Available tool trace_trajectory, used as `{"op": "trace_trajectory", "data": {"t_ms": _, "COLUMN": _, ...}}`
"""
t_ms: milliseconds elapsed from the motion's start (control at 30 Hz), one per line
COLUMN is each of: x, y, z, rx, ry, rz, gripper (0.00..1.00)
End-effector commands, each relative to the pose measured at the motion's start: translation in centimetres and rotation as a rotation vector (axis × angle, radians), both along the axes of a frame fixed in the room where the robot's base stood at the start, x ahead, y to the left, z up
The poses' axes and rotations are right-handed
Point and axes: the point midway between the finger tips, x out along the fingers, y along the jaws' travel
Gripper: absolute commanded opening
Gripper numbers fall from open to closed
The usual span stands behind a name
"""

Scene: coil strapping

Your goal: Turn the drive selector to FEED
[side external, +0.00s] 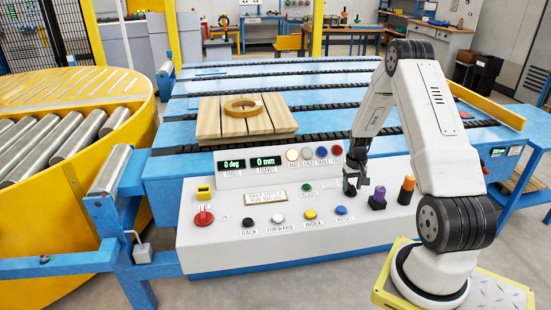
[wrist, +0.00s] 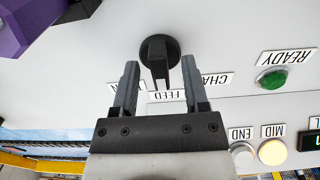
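The drive selector (wrist: 158,52) is a round black knob with a raised bar handle on the pale panel in the wrist view. Its bar points down in that view, towards the FEED label (wrist: 168,97). A label starting "CHA" (wrist: 215,79) is to its right; another at its left is mostly hidden by a finger. My gripper (wrist: 160,64) is open, its two fingers apart on either side of the bar, with visible gaps. I cannot tell whether the fingertips reach the bar's depth.
The control panel (side external: 235,254) carries a red rotary switch (side external: 203,217), several push buttons, a green READY lamp (wrist: 272,79) and displays (side external: 248,163). A purple part (side external: 378,198) and an orange part (side external: 406,190) stand right of my gripper. A ring (side external: 243,106) lies on a pallet behind.

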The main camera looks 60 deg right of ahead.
Motion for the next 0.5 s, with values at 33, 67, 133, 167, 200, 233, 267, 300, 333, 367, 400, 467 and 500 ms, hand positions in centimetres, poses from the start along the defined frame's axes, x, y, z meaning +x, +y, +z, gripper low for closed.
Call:
{"op": "trace_trajectory", "data": {"t_ms": 33, "x": 0.0, "y": 0.0, "z": 0.0, "rx": 0.000, "ry": 0.000, "rz": 0.000, "gripper": 0.57}}
{"op": "trace_trajectory", "data": {"t_ms": 67, "x": 0.0, "y": 0.0, "z": 0.0, "rx": 0.000, "ry": 0.000, "rz": 0.000, "gripper": 0.57}}
{"op": "trace_trajectory", "data": {"t_ms": 133, "x": 0.0, "y": 0.0, "z": 0.0, "rx": 0.000, "ry": 0.000, "rz": 0.000, "gripper": 0.57}}
{"op": "trace_trajectory", "data": {"t_ms": 167, "x": 0.0, "y": 0.0, "z": 0.0, "rx": 0.000, "ry": 0.000, "rz": 0.000, "gripper": 0.57}}
{"op": "trace_trajectory", "data": {"t_ms": 200, "x": 0.0, "y": 0.0, "z": 0.0, "rx": 0.000, "ry": 0.000, "rz": 0.000, "gripper": 0.57}}
{"op": "trace_trajectory", "data": {"t_ms": 233, "x": 0.0, "y": 0.0, "z": 0.0, "rx": 0.000, "ry": 0.000, "rz": 0.000, "gripper": 0.57}}
{"op": "trace_trajectory", "data": {"t_ms": 267, "x": 0.0, "y": 0.0, "z": 0.0, "rx": 0.000, "ry": 0.000, "rz": 0.000, "gripper": 0.57}}
{"op": "trace_trajectory", "data": {"t_ms": 300, "x": 0.0, "y": 0.0, "z": 0.1, "rx": 0.000, "ry": 0.000, "rz": 0.000, "gripper": 0.57}}
{"op": "trace_trajectory", "data": {"t_ms": 333, "x": 0.0, "y": 0.0, "z": 0.2, "rx": 0.000, "ry": 0.000, "rz": 0.000, "gripper": 0.57}}
{"op": "trace_trajectory", "data": {"t_ms": 367, "x": 0.0, "y": 0.0, "z": 0.3, "rx": 0.000, "ry": 0.000, "rz": 0.001, "gripper": 0.57}}
{"op": "trace_trajectory", "data": {"t_ms": 400, "x": 0.0, "y": 0.0, "z": 0.5, "rx": -0.001, "ry": -0.001, "rz": 0.001, "gripper": 0.57}}
{"op": "trace_trajectory", "data": {"t_ms": 467, "x": 0.0, "y": 0.0, "z": 0.9, "rx": -0.001, "ry": -0.001, "rz": 0.001, "gripper": 0.57}}
{"op": "trace_trajectory", "data": {"t_ms": 500, "x": 0.0, "y": 0.0, "z": 1.2, "rx": -0.001, "ry": -0.001, "rz": 0.001, "gripper": 0.57}}
